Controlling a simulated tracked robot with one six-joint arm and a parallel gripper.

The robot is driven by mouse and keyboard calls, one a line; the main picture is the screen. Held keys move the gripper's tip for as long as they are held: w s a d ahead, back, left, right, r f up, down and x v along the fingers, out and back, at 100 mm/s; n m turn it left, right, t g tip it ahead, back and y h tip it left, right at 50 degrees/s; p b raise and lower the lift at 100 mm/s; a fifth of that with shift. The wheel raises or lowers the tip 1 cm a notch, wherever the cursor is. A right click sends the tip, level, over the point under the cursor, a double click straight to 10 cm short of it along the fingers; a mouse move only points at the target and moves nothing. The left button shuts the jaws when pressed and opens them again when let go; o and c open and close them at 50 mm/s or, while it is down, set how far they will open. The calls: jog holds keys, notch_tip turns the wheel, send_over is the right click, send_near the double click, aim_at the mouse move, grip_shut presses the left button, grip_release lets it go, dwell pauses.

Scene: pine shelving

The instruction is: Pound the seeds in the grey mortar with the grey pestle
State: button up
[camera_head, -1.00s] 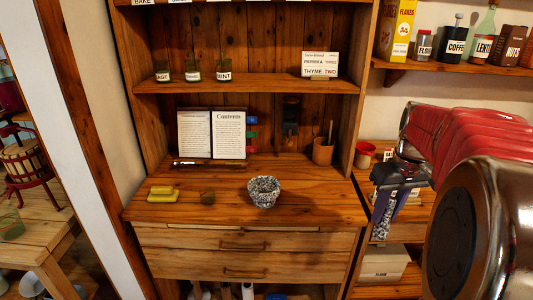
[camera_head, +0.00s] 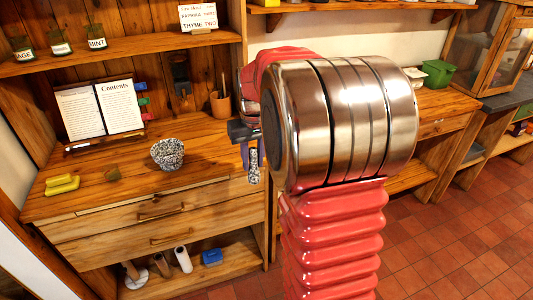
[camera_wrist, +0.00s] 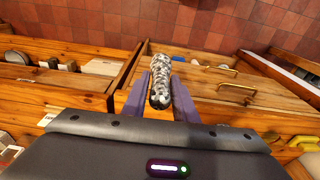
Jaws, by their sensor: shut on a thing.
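The grey speckled mortar (camera_head: 167,154) stands upright on the wooden counter in the head view. Its inside is too small to make out, so I cannot see the seeds. My gripper (camera_head: 252,160) is to the right of the mortar, beyond the counter's right edge, partly hidden by my arm. It is shut on the grey speckled pestle (camera_head: 254,167), which hangs down between the fingers. In the wrist view the pestle (camera_wrist: 160,80) is between the two purple-grey fingers of my gripper (camera_wrist: 161,92), pointing away from the palm.
An open book (camera_head: 100,108) and a wooden cup (camera_head: 220,104) stand behind. Drawers with handles (camera_head: 162,208) are below the counter front. Counter around the mortar is clear.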

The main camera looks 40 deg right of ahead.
jog(key=w+a+f+n, duration=0.1)
jog(key=w+a+f, duration=0.1)
jog(key=a, duration=0.5)
jog(key=w+a+f+n, duration=0.1)
jog(key=w+a+f, duration=0.1)
jog(key=a+f, duration=0.3)
jog(key=w+a+f+n, duration=0.1)
jog(key=a+f, duration=0.3)
jog(key=a, duration=0.5)
jog(key=shift+w+a, duration=0.35)
jog(key=shift+w, duration=0.5)
